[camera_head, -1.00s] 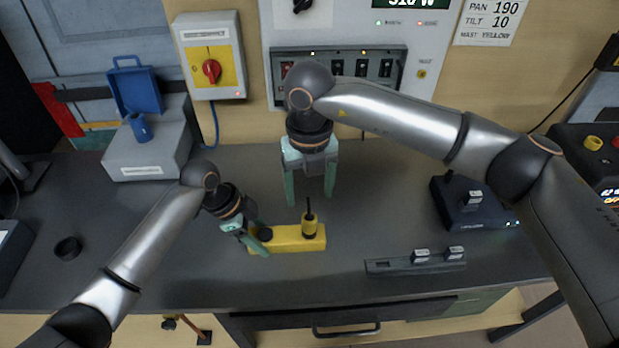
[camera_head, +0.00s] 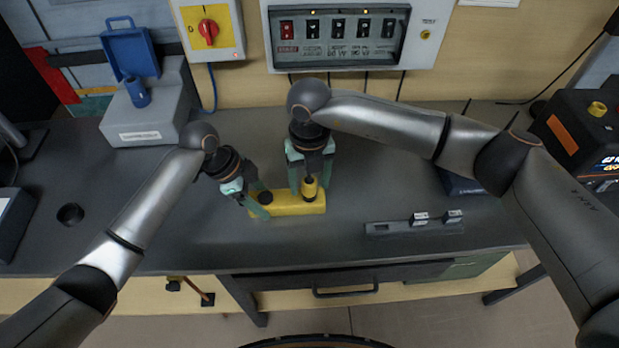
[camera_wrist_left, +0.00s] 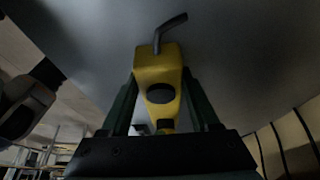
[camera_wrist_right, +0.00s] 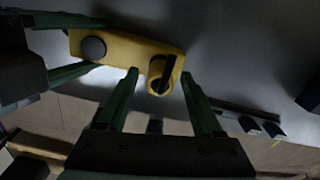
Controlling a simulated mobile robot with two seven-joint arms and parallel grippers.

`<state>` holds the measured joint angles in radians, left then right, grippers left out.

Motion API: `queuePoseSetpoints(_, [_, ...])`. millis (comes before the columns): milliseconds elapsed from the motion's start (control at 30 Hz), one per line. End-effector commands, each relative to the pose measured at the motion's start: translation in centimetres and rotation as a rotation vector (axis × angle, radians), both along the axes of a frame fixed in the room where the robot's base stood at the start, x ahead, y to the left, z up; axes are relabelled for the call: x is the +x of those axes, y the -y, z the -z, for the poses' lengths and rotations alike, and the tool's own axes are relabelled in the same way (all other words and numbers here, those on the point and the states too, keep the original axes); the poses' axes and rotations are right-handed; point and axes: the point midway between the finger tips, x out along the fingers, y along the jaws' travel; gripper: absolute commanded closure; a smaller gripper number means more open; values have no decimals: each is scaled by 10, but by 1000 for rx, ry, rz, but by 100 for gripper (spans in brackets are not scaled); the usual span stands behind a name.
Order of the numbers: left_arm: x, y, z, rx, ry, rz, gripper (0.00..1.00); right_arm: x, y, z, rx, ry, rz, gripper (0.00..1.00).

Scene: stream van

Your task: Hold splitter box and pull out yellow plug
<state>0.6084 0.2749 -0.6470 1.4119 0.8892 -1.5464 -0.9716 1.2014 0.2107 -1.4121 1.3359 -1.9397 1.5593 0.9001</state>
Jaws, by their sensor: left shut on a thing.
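The yellow splitter box (camera_head: 288,208) lies on the dark bench top, with a black round cap (camera_head: 265,197) at its left end. My left gripper (camera_head: 262,207) is shut on that end; the left wrist view shows the yellow body (camera_wrist_left: 158,65) between the fingers. The yellow plug (camera_head: 309,187) stands upright at the box's right part, with a dark top. My right gripper (camera_head: 310,188) points down from above with its fingers either side of the plug. In the right wrist view, the plug (camera_wrist_right: 163,75) sits between the open fingers with gaps visible on both sides.
A grey strip (camera_head: 390,229) with small labelled blocks lies right of the box. A dark device (camera_head: 459,183) is partly hidden behind my right arm. A switch panel (camera_head: 350,38) is on the wall.

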Motion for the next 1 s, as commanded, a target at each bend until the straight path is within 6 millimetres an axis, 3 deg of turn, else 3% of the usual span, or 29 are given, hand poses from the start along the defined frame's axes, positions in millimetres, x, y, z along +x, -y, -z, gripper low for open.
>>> queuePoseSetpoints(67, [0, 0, 0, -1, 0, 0, 100, 0, 0, 0, 0, 0, 0, 43])
queuePoseSetpoints(567, [0, 0, 0, -1, 0, 1, 100, 0, 0, 0, 0, 0, 1, 99])
queuePoseSetpoints(733, [0, 0, 0, -1, 0, 1, 100, 0, 0, -1, 0, 0, 1, 100])
queuePoseSetpoints(767, [0, 0, 0, -1, 0, 1, 100, 0, 0, -1, 0, 0, 1, 65])
queuePoseSetpoints(1000, [0, 0, 0, -1, 0, 1, 100, 0, 0, -1, 0, 0, 1, 92])
